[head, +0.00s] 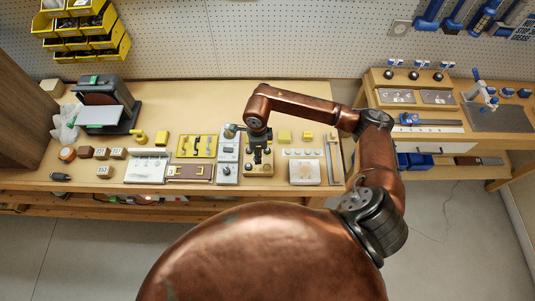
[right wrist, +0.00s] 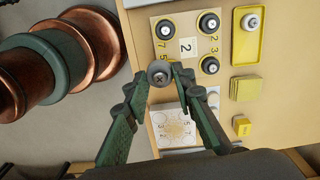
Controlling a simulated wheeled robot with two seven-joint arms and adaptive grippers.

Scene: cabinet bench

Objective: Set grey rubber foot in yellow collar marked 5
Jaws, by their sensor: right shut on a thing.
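My right gripper (right wrist: 162,76) is shut on a grey rubber foot (right wrist: 159,74) with a screw head in its middle. It also shows in the head view (head: 260,155), over the bench. The foot is beside the lower left corner of a pale board (right wrist: 187,64), near a yellow 5; whether it touches the board I cannot tell. Dark round feet or collars sit at the board's other corners, at upper left (right wrist: 165,29), upper right (right wrist: 208,22) and lower right (right wrist: 210,65). The collar marked 5 is not clearly visible. My left gripper is not in view.
A yellow tray (right wrist: 237,48) holds another round foot (right wrist: 251,21). A yellow pad (right wrist: 245,88), a small yellow block (right wrist: 242,127) and a white marked plate (right wrist: 174,141) lie nearby. A black machine (head: 105,100) stands on the bench's left. The bench's front edge runs beside the board.

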